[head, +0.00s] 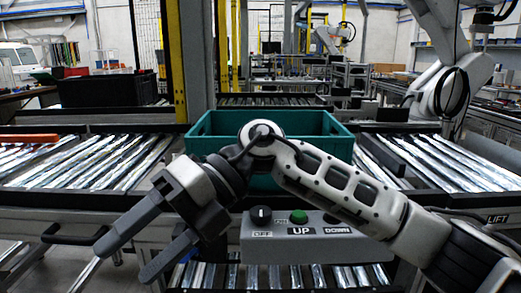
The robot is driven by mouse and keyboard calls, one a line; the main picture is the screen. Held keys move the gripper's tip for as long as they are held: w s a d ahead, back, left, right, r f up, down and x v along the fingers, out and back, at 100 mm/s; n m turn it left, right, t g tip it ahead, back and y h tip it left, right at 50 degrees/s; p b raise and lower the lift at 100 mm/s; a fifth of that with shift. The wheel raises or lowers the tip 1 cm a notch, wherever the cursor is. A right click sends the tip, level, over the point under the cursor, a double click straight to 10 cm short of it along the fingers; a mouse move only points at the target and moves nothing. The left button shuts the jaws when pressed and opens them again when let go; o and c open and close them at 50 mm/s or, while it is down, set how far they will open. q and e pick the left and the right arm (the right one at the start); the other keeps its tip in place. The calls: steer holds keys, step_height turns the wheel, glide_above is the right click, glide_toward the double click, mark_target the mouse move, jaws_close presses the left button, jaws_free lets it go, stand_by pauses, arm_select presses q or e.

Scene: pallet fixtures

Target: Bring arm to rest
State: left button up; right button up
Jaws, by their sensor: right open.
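My right arm (345,190) comes in from the lower right and bends at a joint in the middle of the head view. My right gripper (128,253) points to the lower left, with its two dark grey fingers apart and nothing between them. It hangs in front of the left conveyor's edge, left of the control box. My left gripper is not in the head view.
A teal crate (320,125) stands behind my right arm, partly hidden by it. A grey control box (310,248) with a black knob and a green button sits close below the arm. Roller conveyors (95,162) run on both sides. A black crate (108,90) stands at the back left.

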steer(key=w+d+r+m+t+y+p, duration=0.2)
steer(key=w+r+m+t+y, duration=0.15)
steer(key=m+y, duration=0.9)
steer(key=w+d+f+m+t+h, duration=0.2)
steer(key=w+d+f+m+t, duration=0.15)
steer(key=m+t, duration=0.65)
steer(key=w+d+f+m+t+h, duration=0.25)
steer(key=d+f+m+t, duration=0.2)
steer(key=m+t, duration=0.6)
steer(key=s+d+f+m+h+p, duration=0.25)
steer(key=d+f+m+h, duration=0.7)
steer(key=f, duration=0.55)
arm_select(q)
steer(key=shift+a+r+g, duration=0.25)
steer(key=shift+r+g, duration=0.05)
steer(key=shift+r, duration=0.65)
arm_select(e)
steer(key=s+d+f+g+h, duration=0.2)
steer(key=s+d+f, duration=0.1)
steer(key=s+f, duration=0.2)
steer(key=s+d+f+m+g+h, duration=0.1)
steer(key=s+d+f+g+h, duration=0.1)
steer(key=s+f, duration=0.4)
steer(key=shift+s+d+f+g+h, duration=0.15)
steer(key=shift+s+d+g+h, duration=0.3)
steer(key=shift+d, duration=0.8)
